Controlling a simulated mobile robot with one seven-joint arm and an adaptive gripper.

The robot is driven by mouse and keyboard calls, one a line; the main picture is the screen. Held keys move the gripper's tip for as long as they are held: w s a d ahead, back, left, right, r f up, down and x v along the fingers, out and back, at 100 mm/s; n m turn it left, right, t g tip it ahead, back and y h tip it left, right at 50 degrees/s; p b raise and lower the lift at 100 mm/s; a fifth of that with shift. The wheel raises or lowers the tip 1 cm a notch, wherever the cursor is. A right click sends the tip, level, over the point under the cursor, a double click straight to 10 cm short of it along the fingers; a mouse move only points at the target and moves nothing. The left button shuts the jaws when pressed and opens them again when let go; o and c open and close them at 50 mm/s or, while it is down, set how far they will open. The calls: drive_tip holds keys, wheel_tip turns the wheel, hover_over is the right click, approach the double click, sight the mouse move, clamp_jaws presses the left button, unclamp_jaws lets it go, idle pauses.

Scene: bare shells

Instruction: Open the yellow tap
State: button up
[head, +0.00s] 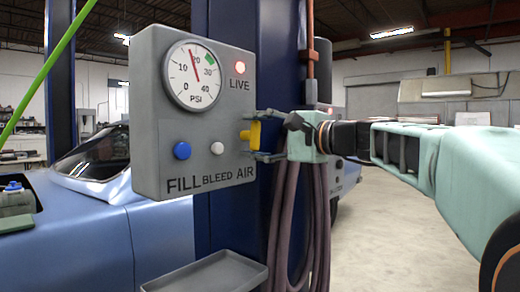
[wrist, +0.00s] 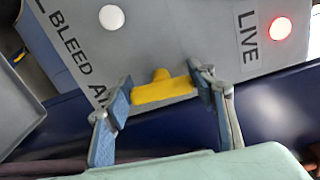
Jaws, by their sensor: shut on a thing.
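The yellow tap (head: 255,132) sticks out from the right side of a grey panel, beside the word AIR. Its crossbar stands upright in the head view. In the wrist view the tap (wrist: 164,91) lies between my fingers, one at each end of the bar. My gripper (head: 261,136) reaches in from the right and is shut on the tap. It also shows in the wrist view (wrist: 161,93). The grey panel (head: 150,120) carries a PSI gauge (head: 183,88) with its red needle near 20.
A blue button (head: 182,150) and a white button (head: 217,148) sit on the panel, with a red LIVE light (head: 239,67) above. Purple hoses (head: 290,225) hang below my gripper by a blue post (head: 222,225). A grey tray (head: 215,273) juts out below.

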drive_tip(key=shift+f+n+b, duration=0.1)
drive_tip(key=shift+n+b, duration=0.35)
drive_tip(key=shift+n, duration=0.15)
drive_tip(key=o, duration=0.9)
drive_tip(key=v, duration=1.2)
